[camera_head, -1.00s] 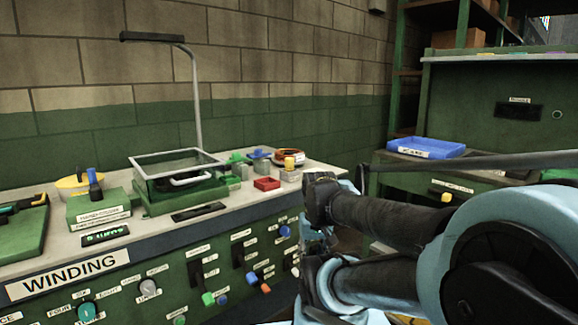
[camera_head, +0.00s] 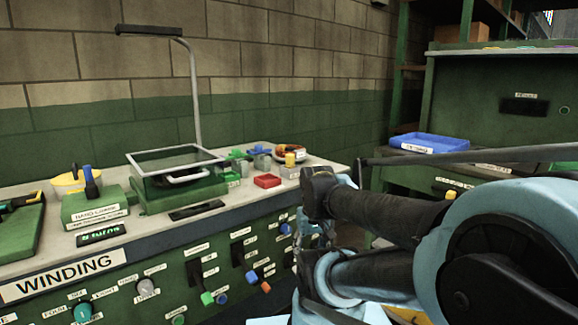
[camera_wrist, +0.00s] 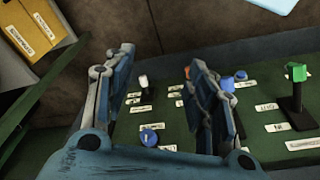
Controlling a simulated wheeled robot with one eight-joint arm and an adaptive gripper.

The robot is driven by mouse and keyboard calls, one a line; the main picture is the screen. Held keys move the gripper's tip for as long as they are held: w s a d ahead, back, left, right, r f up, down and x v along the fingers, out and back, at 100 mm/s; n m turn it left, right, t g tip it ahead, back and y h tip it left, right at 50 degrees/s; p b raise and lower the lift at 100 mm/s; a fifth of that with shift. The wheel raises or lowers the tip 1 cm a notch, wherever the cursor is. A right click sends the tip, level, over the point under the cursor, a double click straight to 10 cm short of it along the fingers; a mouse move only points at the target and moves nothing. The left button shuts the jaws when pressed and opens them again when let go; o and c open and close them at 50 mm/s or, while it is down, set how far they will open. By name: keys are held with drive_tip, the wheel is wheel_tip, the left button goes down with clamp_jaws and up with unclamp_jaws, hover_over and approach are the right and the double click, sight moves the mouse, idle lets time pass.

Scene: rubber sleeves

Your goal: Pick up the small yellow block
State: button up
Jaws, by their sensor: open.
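The small yellow block (camera_head: 290,159) stands on a small grey block (camera_head: 290,172) near the right end of the bench top in the head view. My gripper (camera_wrist: 159,62) is open and empty in the wrist view, its two fingers spread apart. It faces the green front panel of the bench, with knobs and labels seen between and beside the fingers. The yellow block does not show in the wrist view. In the head view my arm is to the right of the block, and the fingers cannot be made out clearly.
A red tray (camera_head: 267,181), green and blue pieces and an orange-brown round spool (camera_head: 290,152) crowd around the block. A glass-topped box (camera_head: 176,160) and a tall lamp post (camera_head: 194,95) stand to the left. Knobs and levers stick out of the front panel.

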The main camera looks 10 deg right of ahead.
idle(0.3)
wheel_tip(320, 180, up, 35)
drive_tip(key=m+g, duration=0.2)
drive_tip(key=m, duration=0.9)
hover_over(290, 158)
drive_tip(key=w, duration=0.2)
drive_tip(key=f, duration=1.7)
drive_tip(key=shift+w+d+f, duration=0.1)
drive_tip(key=shift+d+f, duration=0.05)
drive_tip(key=shift+d, duration=0.05)
drive_tip(key=c, duration=1.2)
